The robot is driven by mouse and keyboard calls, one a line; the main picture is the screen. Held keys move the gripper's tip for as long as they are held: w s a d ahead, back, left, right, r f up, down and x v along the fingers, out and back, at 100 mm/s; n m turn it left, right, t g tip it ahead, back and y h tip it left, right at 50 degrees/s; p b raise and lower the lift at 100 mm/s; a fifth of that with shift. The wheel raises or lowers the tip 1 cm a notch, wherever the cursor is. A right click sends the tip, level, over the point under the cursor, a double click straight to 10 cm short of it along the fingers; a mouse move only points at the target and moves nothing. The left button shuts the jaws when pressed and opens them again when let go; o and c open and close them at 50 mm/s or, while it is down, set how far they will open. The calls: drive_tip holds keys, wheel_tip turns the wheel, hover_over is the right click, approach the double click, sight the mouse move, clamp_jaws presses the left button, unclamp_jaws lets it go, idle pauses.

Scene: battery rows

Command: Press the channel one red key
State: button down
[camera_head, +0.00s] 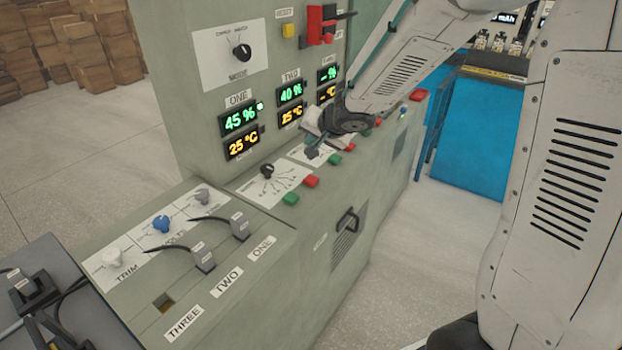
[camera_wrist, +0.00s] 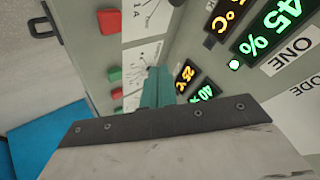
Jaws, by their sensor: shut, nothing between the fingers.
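The channel one red key (camera_head: 311,181) is on the sloping console, right of the channel one dial (camera_head: 267,171) and beside a green key (camera_head: 290,198). In the wrist view the red key (camera_wrist: 109,22) is at the upper left. My gripper (camera_head: 312,152) appears above the console, up and to the right of the channel one dial, overlapping the channel two dial panel. Its teal fingers (camera_wrist: 153,88) are shut and empty in the wrist view, clear of the red key. My wrist hides part of the console behind it.
A second green key (camera_head: 335,160) and red key (camera_head: 349,148) lie farther along the row. The channel one display (camera_head: 240,118) reads 45 %. A black handle (camera_head: 347,220) sticks out of the cabinet front. Pale floor lies open in front.

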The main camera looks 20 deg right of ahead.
sight(313, 181)
drive_tip(key=shift+f, duration=0.1)
drive_tip(key=shift+f, duration=4.25)
drive_tip(key=shift+f, duration=0.45)
drive_tip(key=shift+f, duration=0.4)
drive_tip(key=shift+r, duration=0.85)
